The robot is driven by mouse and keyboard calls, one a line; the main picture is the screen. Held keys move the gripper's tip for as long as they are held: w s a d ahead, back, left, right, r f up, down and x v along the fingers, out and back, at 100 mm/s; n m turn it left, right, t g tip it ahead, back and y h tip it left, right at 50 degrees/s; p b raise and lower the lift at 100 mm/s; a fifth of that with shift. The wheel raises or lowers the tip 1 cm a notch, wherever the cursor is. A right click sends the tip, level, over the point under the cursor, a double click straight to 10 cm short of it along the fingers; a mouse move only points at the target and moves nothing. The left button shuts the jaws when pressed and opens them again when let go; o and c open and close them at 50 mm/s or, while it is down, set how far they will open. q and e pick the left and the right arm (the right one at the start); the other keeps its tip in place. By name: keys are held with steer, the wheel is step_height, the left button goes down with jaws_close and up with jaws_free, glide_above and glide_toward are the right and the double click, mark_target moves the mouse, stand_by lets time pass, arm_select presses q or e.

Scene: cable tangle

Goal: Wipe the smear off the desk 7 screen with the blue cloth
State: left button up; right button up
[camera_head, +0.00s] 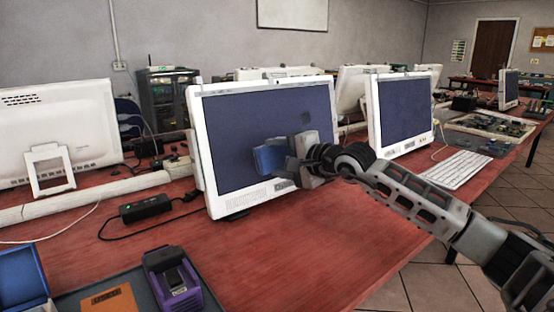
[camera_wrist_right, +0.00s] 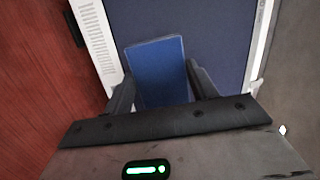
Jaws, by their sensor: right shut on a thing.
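The white-framed screen (camera_head: 262,130) stands upright on the red desk, its dark blue face toward me. A small dark smear (camera_head: 306,119) shows on its upper right part. My right gripper (camera_head: 284,158) is shut on the blue cloth (camera_head: 268,160), which looks like a flat folded pad, in front of the lower middle of the screen. In the right wrist view the cloth (camera_wrist_right: 158,72) sits between the two fingers (camera_wrist_right: 160,92), with the screen face (camera_wrist_right: 215,35) behind it. I cannot tell whether the cloth touches the screen. My left gripper is not in view.
A second screen (camera_head: 405,108) and a white keyboard (camera_head: 457,169) stand to the right. A black adapter (camera_head: 145,208) with cables lies left. A purple device (camera_head: 172,280), an orange card (camera_head: 110,300) and a blue box (camera_head: 22,279) are at front left. The desk front (camera_head: 310,255) is clear.

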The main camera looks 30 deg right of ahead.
mark_target(274, 158)
steer(key=shift+s+d+b, duration=0.1)
steer(key=shift+s+b, duration=0.8)
steer(key=shift+b, duration=0.1)
steer(key=shift+s+r+b, duration=0.2)
steer(key=shift+s+b, duration=0.2)
steer(key=shift+s, duration=0.15)
steer(key=shift+r, duration=0.15)
